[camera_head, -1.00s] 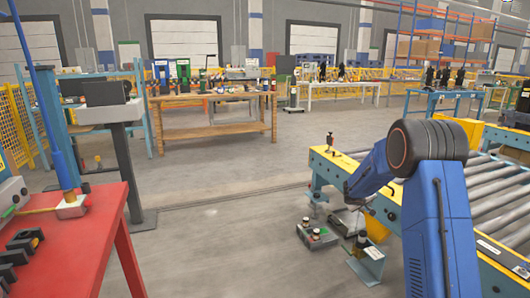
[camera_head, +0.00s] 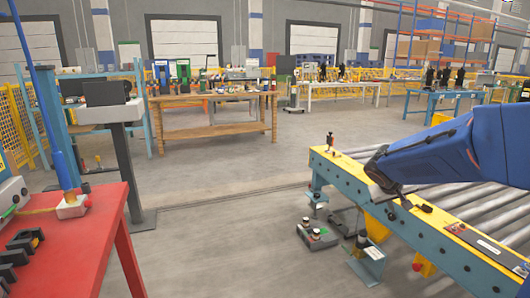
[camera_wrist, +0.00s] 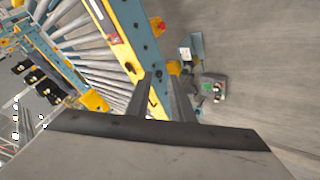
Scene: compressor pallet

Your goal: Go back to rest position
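My gripper (camera_wrist: 160,85) shows in the wrist view with its two dark fingers apart and nothing visible between them. Beyond the fingers are the yellow conveyor edge and the grey floor. In the head view my blue arm comes in from the right and reaches over the left end of the roller conveyor (camera_head: 455,215). The gripper's fingers are not clear in that view. The conveyor has grey rollers and a yellow and teal frame; it also shows in the wrist view (camera_wrist: 122,35).
A red table (camera_head: 90,235) stands at the left front, beside a dark pedestal stand (camera_head: 125,165). A wooden workbench (camera_head: 215,132) stands farther back. A low grey device (camera_head: 317,236) and a small teal stand (camera_head: 368,262) are by the conveyor's left end. The middle floor is clear.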

